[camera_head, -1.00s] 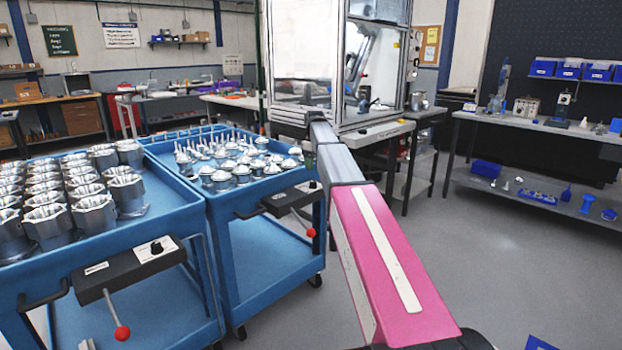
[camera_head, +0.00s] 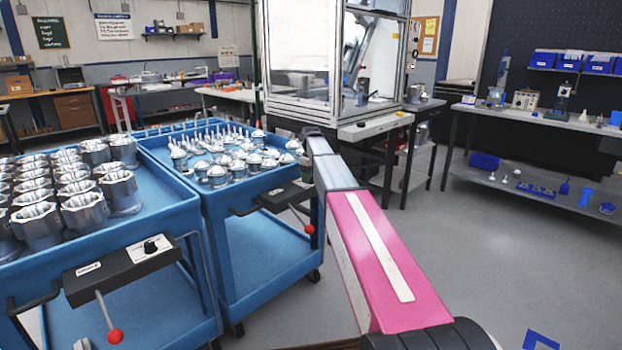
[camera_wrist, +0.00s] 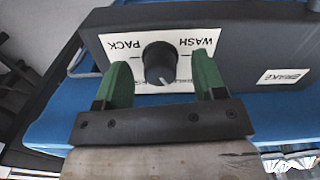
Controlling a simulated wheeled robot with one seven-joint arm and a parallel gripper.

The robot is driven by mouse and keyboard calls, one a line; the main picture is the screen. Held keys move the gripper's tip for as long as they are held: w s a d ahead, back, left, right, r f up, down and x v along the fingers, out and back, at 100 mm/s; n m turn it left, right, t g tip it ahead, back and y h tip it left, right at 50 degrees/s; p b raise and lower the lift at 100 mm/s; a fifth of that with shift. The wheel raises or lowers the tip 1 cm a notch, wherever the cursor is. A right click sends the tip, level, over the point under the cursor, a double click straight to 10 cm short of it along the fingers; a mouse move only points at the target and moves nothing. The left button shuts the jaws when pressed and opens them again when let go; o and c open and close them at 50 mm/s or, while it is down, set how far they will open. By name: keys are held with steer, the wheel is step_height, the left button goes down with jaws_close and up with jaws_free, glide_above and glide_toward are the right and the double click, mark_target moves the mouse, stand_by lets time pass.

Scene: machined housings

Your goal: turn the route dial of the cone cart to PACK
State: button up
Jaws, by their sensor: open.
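The cone cart is the right blue cart (camera_head: 232,200), with metal cone-shaped parts on its top tray. Its dark control box (camera_head: 288,195) is on the near right end, partly behind my arm. In the wrist view, the black route dial (camera_wrist: 160,62) sits on a white label plate. The lettering is upside down: PACK is left of the dial, WASH right, and another label below is mostly hidden. A small pale mark shows at the dial's lower edge. My gripper (camera_wrist: 157,78) is open, its green fingers on either side of the dial, with visible gaps.
A second blue cart (camera_head: 165,215) with metal housings stands at left, with its own dial box (camera_head: 120,268) and red-knobbed lever.

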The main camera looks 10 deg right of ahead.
steer(key=shift+f, duration=0.3)
steer(key=c, duration=0.9)
